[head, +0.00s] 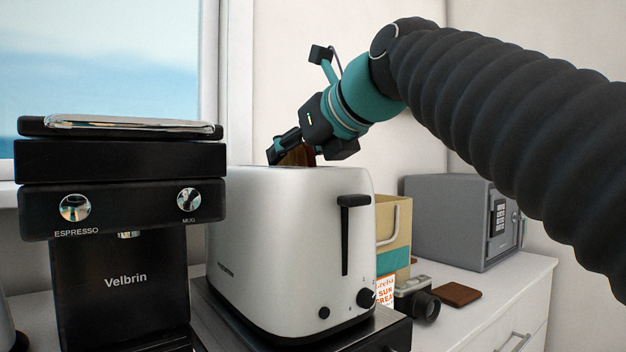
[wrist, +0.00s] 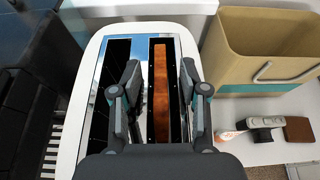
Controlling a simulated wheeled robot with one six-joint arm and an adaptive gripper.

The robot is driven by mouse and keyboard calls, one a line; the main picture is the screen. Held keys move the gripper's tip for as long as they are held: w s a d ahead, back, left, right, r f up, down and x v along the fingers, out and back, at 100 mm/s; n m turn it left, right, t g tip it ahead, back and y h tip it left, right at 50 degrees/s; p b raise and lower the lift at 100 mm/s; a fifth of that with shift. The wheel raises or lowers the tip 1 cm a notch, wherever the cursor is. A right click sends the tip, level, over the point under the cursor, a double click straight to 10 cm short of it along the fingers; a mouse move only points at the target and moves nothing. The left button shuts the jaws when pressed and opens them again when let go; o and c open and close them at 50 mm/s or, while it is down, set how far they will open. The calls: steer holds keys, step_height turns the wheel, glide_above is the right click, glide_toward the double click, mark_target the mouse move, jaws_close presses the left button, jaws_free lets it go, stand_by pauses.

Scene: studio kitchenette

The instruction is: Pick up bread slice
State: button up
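The bread slice (wrist: 161,92) is a brown upright strip in the right-hand slot of the white toaster (head: 290,250), seen edge-on from above in the wrist view. Its top also shows as a brown patch (head: 297,155) above the toaster in the head view; its lower part is hidden in the slot. My gripper (wrist: 160,75) is open over this slot, one finger on each side of the slice, with a gap visible on both sides. In the head view my gripper (head: 296,148) is tilted down just above the toaster's top.
The left toaster slot (wrist: 117,80) looks empty. A black espresso machine (head: 120,190) stands left of the toaster. To the right are a tan paper bag (head: 394,232), a camera (head: 415,298), a brown wallet-like item (head: 456,293) and a grey safe (head: 450,220). Counter right of the wallet is clear.

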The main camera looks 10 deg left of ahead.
steer(key=shift+a+f, duration=0.15)
steer(key=shift+f, duration=0.15)
jaws_close()
steer(key=shift+w, duration=0.1)
steer(key=shift+f, duration=0.15)
steer(key=shift+w+r+p, duration=0.2)
steer(key=shift+r+p, duration=0.35)
steer(key=shift+r, duration=0.9)
steer(key=shift+s+r, duration=0.15)
steer(key=shift+r, duration=3.55)
